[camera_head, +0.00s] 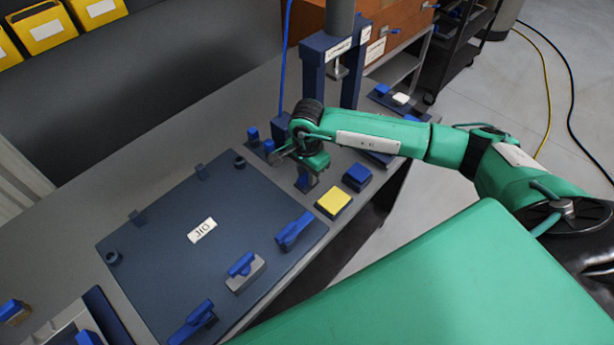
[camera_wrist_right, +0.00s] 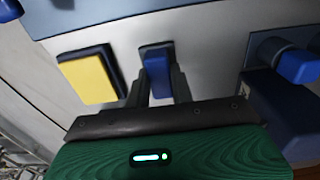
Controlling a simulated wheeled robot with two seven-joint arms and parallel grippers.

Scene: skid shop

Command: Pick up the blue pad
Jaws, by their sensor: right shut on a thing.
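A blue pad (camera_head: 357,176) with a dark lower edge lies on the grey bench, behind a yellow pad (camera_head: 333,202), in the head view. My right gripper (camera_head: 306,177) points down just left of it. The wrist view shows the right fingers (camera_wrist_right: 160,88) shut on a narrow blue piece (camera_wrist_right: 157,72) with a dark base; it also shows below the gripper in the head view (camera_head: 306,185). I cannot tell whether this piece is clear of the bench. The yellow pad also shows left of the fingers in the wrist view (camera_wrist_right: 90,76). My left gripper is out of view.
A dark blue jig plate (camera_head: 165,265) with several blue-handled clamps (camera_head: 295,230) covers the near bench, left of the gripper. Blue knobs (camera_head: 253,136) stand just behind the gripper. A blue press frame (camera_head: 312,75) rises farther back. The bench edge is close on the right.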

